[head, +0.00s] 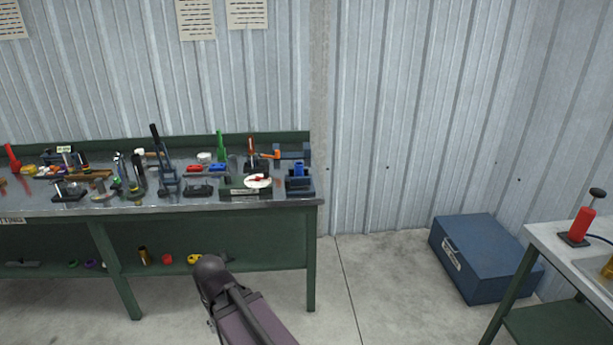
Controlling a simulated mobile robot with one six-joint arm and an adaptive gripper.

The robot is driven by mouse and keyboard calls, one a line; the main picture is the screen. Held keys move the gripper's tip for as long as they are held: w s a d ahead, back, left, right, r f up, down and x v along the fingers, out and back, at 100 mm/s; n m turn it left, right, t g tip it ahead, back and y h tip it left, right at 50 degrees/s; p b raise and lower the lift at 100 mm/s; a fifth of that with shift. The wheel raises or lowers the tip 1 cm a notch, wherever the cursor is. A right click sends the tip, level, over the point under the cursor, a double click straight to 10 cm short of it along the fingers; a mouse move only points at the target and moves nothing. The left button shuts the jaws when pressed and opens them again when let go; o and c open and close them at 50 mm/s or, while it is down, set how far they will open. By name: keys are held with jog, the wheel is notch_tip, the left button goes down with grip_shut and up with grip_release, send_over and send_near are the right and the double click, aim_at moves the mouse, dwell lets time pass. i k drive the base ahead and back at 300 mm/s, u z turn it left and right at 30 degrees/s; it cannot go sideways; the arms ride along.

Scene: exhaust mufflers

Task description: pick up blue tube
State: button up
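A small bright blue piece (217,169) lies on the metal top of the green workbench (230,203), among several tools. Another small blue piece (298,170) shows in a dark blue holder at the bench's right end. Both are too small for me to tell which is a tube. Part of my arm, with a dark rounded end, shows at the bottom in front of the bench, apart from both blue pieces. No gripper fingers are visible.
A blue box (475,258) stands on the floor at right. A second table (550,240) with a red pump (579,226) is at far right. Floor between is clear.

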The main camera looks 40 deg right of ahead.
aim_at(298, 165)
jog(key=u, duration=0.1)
jog(key=k, duration=1.3)
jog(key=z, duration=1.65)
jog(key=i, duration=1.7)
jog(key=u, duration=0.05)
